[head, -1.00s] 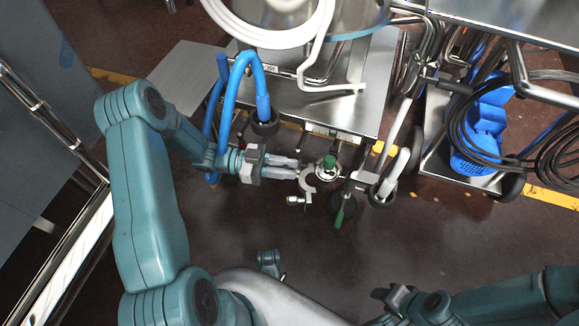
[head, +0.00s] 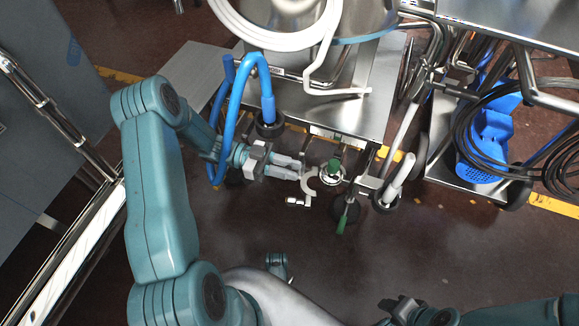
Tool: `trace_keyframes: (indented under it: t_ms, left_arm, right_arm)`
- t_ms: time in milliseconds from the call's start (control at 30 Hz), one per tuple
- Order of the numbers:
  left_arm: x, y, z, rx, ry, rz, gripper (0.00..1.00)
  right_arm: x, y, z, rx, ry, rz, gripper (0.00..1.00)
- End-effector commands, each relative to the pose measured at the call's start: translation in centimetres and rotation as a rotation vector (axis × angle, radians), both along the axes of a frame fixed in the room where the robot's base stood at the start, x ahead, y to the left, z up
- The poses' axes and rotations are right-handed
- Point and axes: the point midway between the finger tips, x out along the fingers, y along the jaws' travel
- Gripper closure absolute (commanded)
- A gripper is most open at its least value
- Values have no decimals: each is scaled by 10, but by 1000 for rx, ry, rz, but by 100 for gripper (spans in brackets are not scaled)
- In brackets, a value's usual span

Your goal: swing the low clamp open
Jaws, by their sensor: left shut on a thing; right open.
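The low clamp (head: 310,184) is a small silvery curved piece, its arc standing out to the left of a round metal fitting (head: 331,174) with a green handle. A small bolt or nut end (head: 297,201) sits at its lower end. My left gripper (head: 301,170) reaches in from the left, its fingers shut on the clamp's upper part; the exact contact is small and hard to see. My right gripper (head: 402,306) is open and empty at the bottom, far below and right of the clamp.
A steel cart (head: 365,100) with a white hose (head: 290,45) stands above the clamp. A blue hose (head: 240,75) loops beside my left wrist. Dark floor below is open.

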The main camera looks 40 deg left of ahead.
Motion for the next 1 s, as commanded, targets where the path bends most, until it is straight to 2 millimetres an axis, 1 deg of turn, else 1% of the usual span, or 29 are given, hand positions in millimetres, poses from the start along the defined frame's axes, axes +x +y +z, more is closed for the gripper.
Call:
trace_keyframes:
  t_ms: [33, 67, 100, 467, 567, 667, 733, 1000]
  left_arm:
    - [0, 0, 0, -2, 0, -1, 74]
    - [0, 0, 0, -2, 0, -1, 64]
    - [0, 0, 0, -2, 0, -2, 58]
    - [1, -1, 0, -1, 0, -3, 58]
    - [0, 3, 1, 0, 0, -2, 58]
    - [-4, 16, 2, 0, -1, 0, 58]
    - [-9, 30, 2, 1, 0, 1, 58]
    - [-32, 99, 1, 2, 0, 2, 58]
  right_arm:
    - [0, 0, 0, 0, 0, 0, 57]
    - [0, 0, 0, 0, 0, 0, 57]
    - [0, 0, 0, 0, 0, 0, 57]
    - [0, 0, 0, 0, 0, 0, 57]
    - [-1, 0, 2, 0, 2, 1, 57]
    - [-3, 0, 6, 2, 9, 1, 57]
    - [-5, 1, 10, 3, 17, 2, 57]
    - [-7, 3, 22, 5, 20, 13, 57]
